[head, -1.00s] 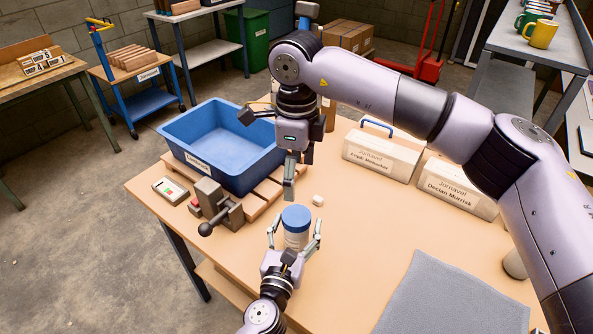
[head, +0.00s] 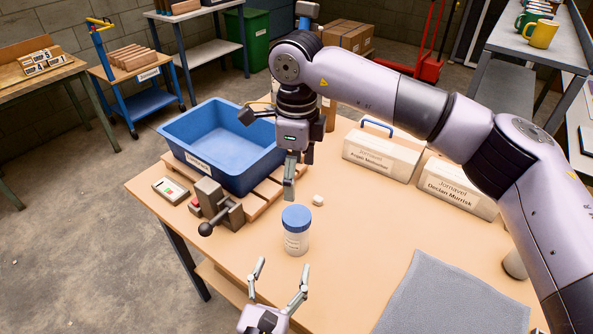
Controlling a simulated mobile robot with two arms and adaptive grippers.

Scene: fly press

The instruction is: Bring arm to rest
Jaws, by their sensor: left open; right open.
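My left gripper (head: 278,276) is at the bottom of the head view, open and empty. Its fingers point toward a clear jar with a blue lid (head: 296,218), which stands upright on the table with a gap between. My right arm reaches in from the right across the table.
The table (head: 345,255) also holds a fly press (head: 216,204), a small device (head: 170,190), a small white piece (head: 318,200), two labelled toolboxes (head: 380,155) (head: 457,187) and a grey mat (head: 450,295).

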